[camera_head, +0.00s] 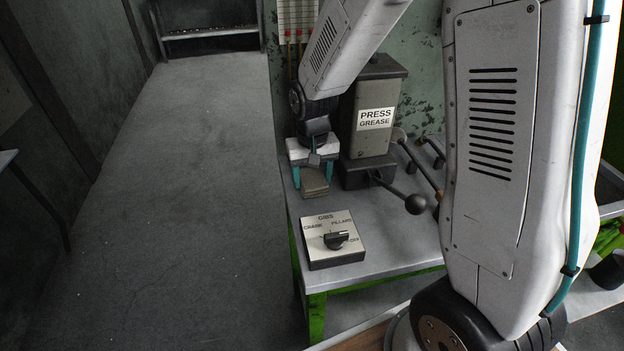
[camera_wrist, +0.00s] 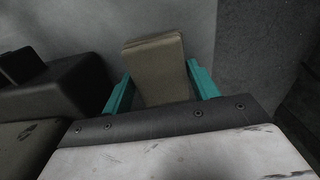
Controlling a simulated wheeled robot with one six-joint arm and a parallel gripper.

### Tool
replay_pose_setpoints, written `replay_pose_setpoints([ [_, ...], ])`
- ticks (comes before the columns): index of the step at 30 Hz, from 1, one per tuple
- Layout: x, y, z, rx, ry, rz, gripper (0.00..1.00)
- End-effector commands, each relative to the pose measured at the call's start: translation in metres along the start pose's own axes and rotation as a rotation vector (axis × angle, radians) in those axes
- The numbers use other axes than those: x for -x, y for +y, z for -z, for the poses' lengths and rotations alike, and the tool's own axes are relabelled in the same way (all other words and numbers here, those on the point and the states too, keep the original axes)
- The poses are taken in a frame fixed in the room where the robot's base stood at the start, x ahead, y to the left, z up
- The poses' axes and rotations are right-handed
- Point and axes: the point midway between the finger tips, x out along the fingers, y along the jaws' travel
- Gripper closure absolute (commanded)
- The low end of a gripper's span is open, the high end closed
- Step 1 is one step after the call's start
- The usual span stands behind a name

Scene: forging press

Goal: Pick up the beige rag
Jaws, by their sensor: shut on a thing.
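The beige rag (camera_head: 314,184) is a folded, flat-looking bundle at the left edge of the grey table, below my gripper (camera_head: 312,176). In the wrist view the rag (camera_wrist: 158,66) lies between the two teal fingers of my gripper (camera_wrist: 160,88), which are shut on it. The rag's near end is hidden under the gripper body. I cannot tell whether the rag still touches the table top.
The grease box labelled PRESS GREASE (camera_head: 372,122) with its ball-ended lever (camera_head: 415,204) stands just right of my gripper. A GIBS switch box (camera_head: 335,240) sits nearer on the table (camera_head: 385,235). The floor (camera_head: 190,210) to the left is clear.

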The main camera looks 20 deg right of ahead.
Motion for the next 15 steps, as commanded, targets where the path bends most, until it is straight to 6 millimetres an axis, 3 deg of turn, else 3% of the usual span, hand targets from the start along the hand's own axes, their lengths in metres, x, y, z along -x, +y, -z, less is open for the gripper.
replay_pose_setpoints([
  [5, 0.01, 0.0, 0.001, 0.0, 0.002, 0.001, 0.63],
  [15, 0.076, 0.0, 0.001, 0.0, 0.005, 0.001, 0.63],
])
